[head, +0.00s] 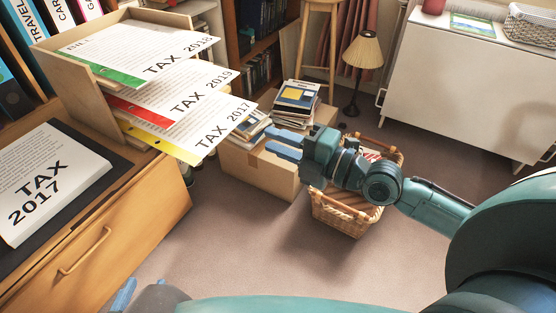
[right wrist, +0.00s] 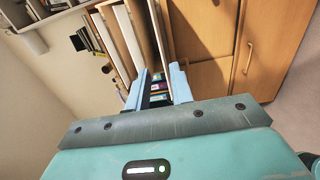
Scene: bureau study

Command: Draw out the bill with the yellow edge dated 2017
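The bill with the yellow edge, marked TAX 2017 (head: 213,128), sticks out of the lowest level of a wooden letter tray (head: 88,108) in the head view. Above it lie a red-edged bill, TAX 2019 (head: 190,93), and a green-edged bill, TAX 2018 (head: 160,55). My right gripper (head: 285,147) is to the right of the yellow-edged bill, apart from it, open and empty. In the right wrist view its fingers (right wrist: 159,88) are spread, with the tray's boards and papers beyond.
A cardboard box (head: 250,170) with books, a wicker basket (head: 335,218) and a lamp (head: 362,55) stand on the floor beyond. The carpet in front is clear.

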